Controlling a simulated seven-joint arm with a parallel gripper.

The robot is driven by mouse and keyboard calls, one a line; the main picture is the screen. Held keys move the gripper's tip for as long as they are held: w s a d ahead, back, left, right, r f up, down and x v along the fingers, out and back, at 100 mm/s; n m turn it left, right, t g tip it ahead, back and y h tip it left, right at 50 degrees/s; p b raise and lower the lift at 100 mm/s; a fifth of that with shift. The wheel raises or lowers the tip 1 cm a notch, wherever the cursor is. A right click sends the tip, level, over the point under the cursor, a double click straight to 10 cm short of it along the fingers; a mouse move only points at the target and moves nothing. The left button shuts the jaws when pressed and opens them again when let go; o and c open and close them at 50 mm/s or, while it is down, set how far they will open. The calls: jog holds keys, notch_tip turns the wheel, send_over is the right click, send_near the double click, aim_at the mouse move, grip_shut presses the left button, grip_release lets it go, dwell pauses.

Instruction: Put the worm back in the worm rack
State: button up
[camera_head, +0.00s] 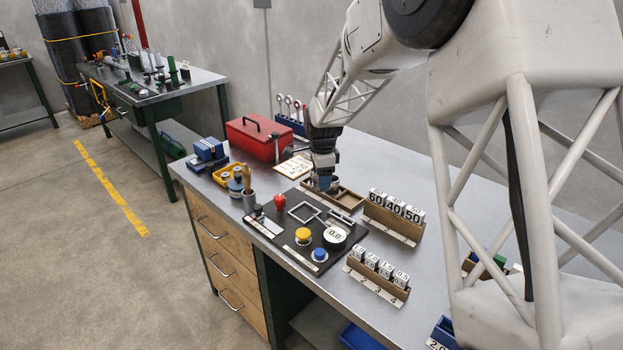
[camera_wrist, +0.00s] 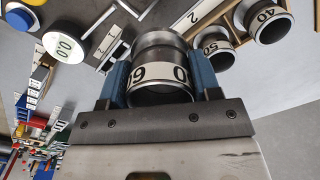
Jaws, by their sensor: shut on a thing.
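In the wrist view my gripper (camera_wrist: 160,88) is shut on a dark metal cylinder (camera_wrist: 162,42), taken here as the worm. It has a white number band with a 0 and a 6 or 9. In the head view my gripper (camera_head: 322,187) is at the left end of a shallow wooden tray (camera_head: 348,197); its grip is too small to read there. Similar cylinders marked 50 (camera_wrist: 218,52) and 40 (camera_wrist: 268,22) show in the wrist view.
A black panel (camera_head: 272,230) with yellow and blue buttons and a round 0.0 display (camera_head: 335,235) lies left of the rack. A smaller labelled rack (camera_head: 377,280) stands in front. A red toolbox (camera_head: 252,140) is behind. The bench right of the rack is partly clear.

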jog(key=w+d+f, duration=0.2)
jog(key=w+d, duration=0.1)
jog(key=d, duration=0.6)
jog(key=shift+w+d+f, duration=0.2)
jog(key=shift+w+f, duration=0.1)
jog(key=shift+f, duration=0.05)
jog(key=shift+f, duration=0.15)
jog(key=shift+f, duration=3)
jog(key=o, duration=1.2)
jog(key=shift+c, duration=0.2)
